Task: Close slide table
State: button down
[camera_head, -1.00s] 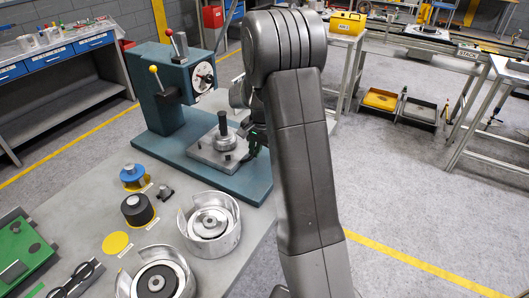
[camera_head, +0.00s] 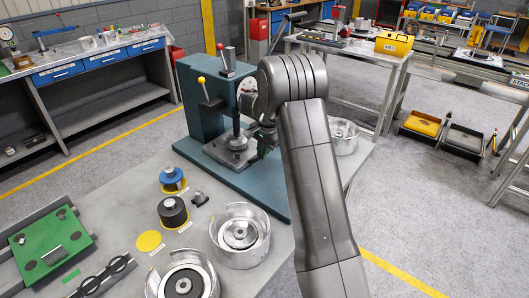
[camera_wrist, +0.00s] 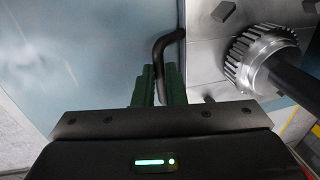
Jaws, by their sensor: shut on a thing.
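The slide table (camera_head: 216,152) is a grey metal plate on the teal base of the press (camera_head: 205,110). It bears a toothed metal hub with a dark upright post, directly by the press head. In the wrist view the plate (camera_wrist: 205,60) lies at the upper right with the toothed hub (camera_wrist: 245,60). A dark bent handle (camera_wrist: 158,52) at the plate's edge runs down between the green fingers of my gripper (camera_wrist: 158,85). My gripper (camera_head: 263,146) is shut on this handle at the plate's right side. My arm partly hides it in the head view.
On the grey bench stand a blue-topped part (camera_head: 172,178), a black cylinder (camera_head: 172,212), a yellow disc (camera_head: 149,241) and metal housings (camera_head: 240,236). A green plate (camera_head: 50,243) lies at left. Another housing (camera_head: 343,137) stands behind my arm. The press levers (camera_head: 208,92) rise above the base.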

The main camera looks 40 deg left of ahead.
jog(key=shift+a+r, duration=0.15)
jog(key=shift+a, duration=0.05)
jog(key=c, duration=1.5)
grip_release()
jog(key=shift+a, duration=0.15)
jog(key=d+r, duration=0.1)
jog(key=r, duration=0.3)
jog(key=r+b, duration=0.1)
jog(key=r, duration=0.4)
jog(key=d+r+b, duration=0.1)
jog(key=r, duration=0.3)
jog(key=shift+s+d+r, duration=0.1)
jog(key=shift+d+r, duration=0.1)
jog(key=shift+d, duration=0.15)
jog(key=f, duration=0.4)
jog(key=a+f+p, duration=0.1)
jog(key=f, duration=0.4)
jog(key=a+f+p, duration=0.1)
jog(key=f, duration=0.3)
jog(key=shift+a+f, duration=0.2)
jog(key=shift+f, duration=0.2)
jog(key=shift+d, duration=0.15)
